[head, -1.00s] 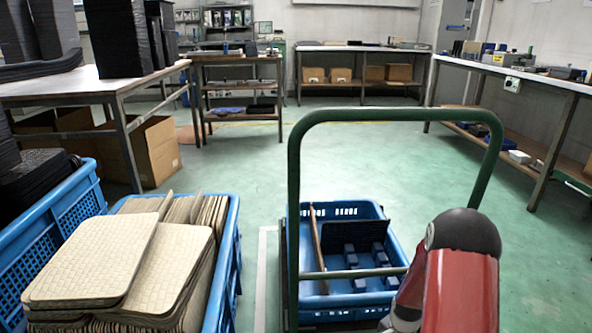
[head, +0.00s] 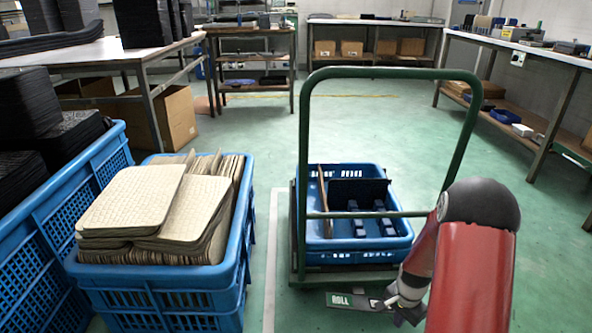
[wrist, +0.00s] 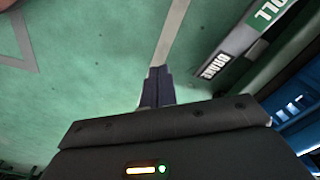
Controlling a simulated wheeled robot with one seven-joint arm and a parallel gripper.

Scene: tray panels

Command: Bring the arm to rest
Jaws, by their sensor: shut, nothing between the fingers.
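My gripper (head: 405,312) hangs low at the front right of the green-framed cart (head: 310,150), partly hidden by my red arm link. In the wrist view its dark fingers (wrist: 158,72) are together, with nothing between them, above the green floor. I cannot tell the exact gap between fingers and cart.
On the cart stands a blue crate (head: 350,256) holding a dark panel (head: 357,191) and a brown board. Left of it, another blue crate (head: 165,303) is full of beige panels (head: 135,200). Workbenches line the room. Open floor (head: 255,125) lies behind the cart.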

